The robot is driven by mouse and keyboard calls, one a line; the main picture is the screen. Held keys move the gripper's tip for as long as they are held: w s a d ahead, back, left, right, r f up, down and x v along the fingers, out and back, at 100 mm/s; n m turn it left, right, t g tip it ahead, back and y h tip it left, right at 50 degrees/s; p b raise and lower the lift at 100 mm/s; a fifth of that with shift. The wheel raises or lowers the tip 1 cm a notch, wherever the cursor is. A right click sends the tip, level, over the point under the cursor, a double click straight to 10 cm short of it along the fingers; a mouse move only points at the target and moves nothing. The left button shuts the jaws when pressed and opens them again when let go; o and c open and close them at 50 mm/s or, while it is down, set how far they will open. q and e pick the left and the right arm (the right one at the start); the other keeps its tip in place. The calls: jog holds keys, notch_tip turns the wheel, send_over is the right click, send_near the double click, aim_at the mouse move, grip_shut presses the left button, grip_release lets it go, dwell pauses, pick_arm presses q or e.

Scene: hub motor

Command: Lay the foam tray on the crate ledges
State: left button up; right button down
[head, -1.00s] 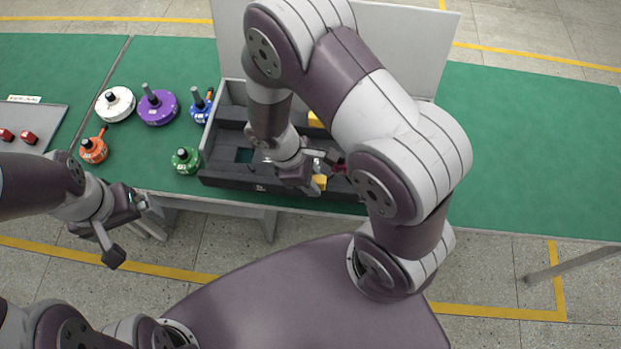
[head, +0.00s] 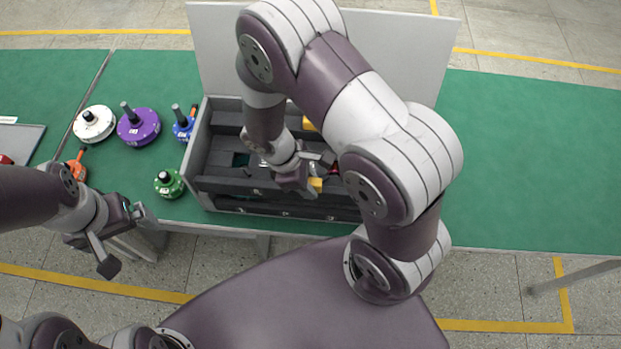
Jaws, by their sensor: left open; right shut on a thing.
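The dark foam tray (head: 238,187) is at the open grey crate (head: 196,135) on the green table. Its front edge shows above the crate's front side, where a dark gap is visible. My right gripper (head: 318,172) is shut on the tray near its front, right of the middle. My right arm hides much of the tray and the crate's right side, so I cannot tell whether the tray touches the ledges. Yellow pieces (head: 315,185) show beside the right gripper. My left gripper (head: 126,240) is open and empty, in front of the table edge at left.
A pale upright panel (head: 415,50) rises behind the crate. The table's right side (head: 530,160) is clear.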

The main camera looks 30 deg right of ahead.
jog(key=shift+s+f, duration=0.1)
jog(key=shift+f, duration=0.45)
jog(key=shift+w+d+f, duration=0.1)
jog(key=shift+w+f, duration=0.1)
jog(key=shift+w, duration=0.3)
jog(key=shift+s, duration=0.25)
jog(key=shift+w+f+b, duration=0.15)
jog(key=shift+f+b, duration=0.2)
jog(key=shift+b, duration=0.1)
pick_arm(q)
jog(key=shift+w+d+f, duration=0.1)
jog(key=shift+w+f, duration=0.1)
jog(key=shift+f, duration=0.7)
pick_arm(e)
jog(key=shift+f, duration=0.1)
pick_arm(q)
jog(key=shift+s+f, duration=0.1)
pick_arm(e)
jog(key=shift+f, duration=0.15)
jog(key=c, duration=0.8)
grip_release()
